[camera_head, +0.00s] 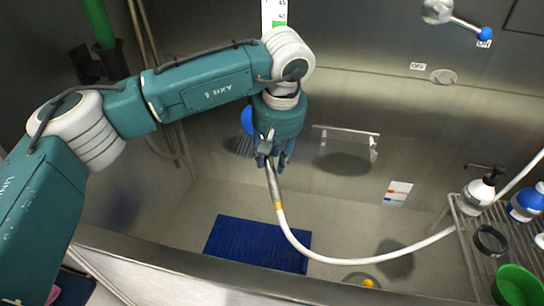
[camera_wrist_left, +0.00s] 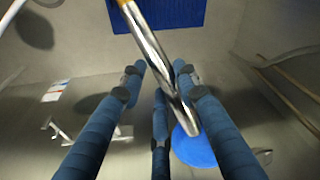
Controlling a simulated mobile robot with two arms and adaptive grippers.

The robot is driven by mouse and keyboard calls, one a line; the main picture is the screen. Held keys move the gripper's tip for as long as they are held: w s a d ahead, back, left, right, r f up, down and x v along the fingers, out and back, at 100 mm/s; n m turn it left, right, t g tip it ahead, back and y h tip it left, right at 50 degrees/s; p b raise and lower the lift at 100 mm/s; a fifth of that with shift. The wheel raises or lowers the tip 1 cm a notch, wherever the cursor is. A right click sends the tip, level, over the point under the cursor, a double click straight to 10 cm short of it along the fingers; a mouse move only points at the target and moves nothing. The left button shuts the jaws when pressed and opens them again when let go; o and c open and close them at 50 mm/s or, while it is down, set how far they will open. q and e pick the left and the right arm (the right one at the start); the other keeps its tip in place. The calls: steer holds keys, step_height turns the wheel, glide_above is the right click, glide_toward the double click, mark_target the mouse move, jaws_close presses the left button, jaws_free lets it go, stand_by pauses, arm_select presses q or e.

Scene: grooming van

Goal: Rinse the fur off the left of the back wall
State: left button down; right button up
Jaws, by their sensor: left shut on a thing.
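My left gripper (camera_head: 274,158) is shut on the metal handle of a sprayer (camera_head: 274,186), in front of the back wall (camera_head: 210,150). The handle also shows between the blue fingers in the left wrist view (camera_wrist_left: 150,50). A blue round part (camera_wrist_left: 193,147) shows near the handle's end, and a blue edge (camera_head: 247,120) shows left of the gripper in the head view. A white hose (camera_head: 330,259) runs from the handle to the right. A dark streaky patch (camera_head: 242,147) shows beside the gripper; I cannot tell whether it is fur or a reflection. No water shows clearly. My right gripper is out of view.
A blue mat (camera_head: 257,243) lies on the tub floor near a drain with a yellow thing (camera_head: 367,283). A wall bar (camera_head: 346,132) is right of the gripper. A wire rack (camera_head: 468,240) with bottles stands at right. A blue-tipped lever (camera_head: 465,24) is at upper right.

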arm_select(q)
steer(key=p+v, duration=0.1)
steer(key=v, duration=0.1)
steer(key=p+v, duration=0.1)
steer(key=v, duration=0.1)
steer(key=w+p+v, duration=0.1)
steer(key=v, duration=0.1)
steer(key=shift+a+r+p, duration=0.15)
steer(key=shift+r+p, duration=0.15)
steer(key=shift+r, duration=0.15)
steer(key=shift+w+f, duration=0.1)
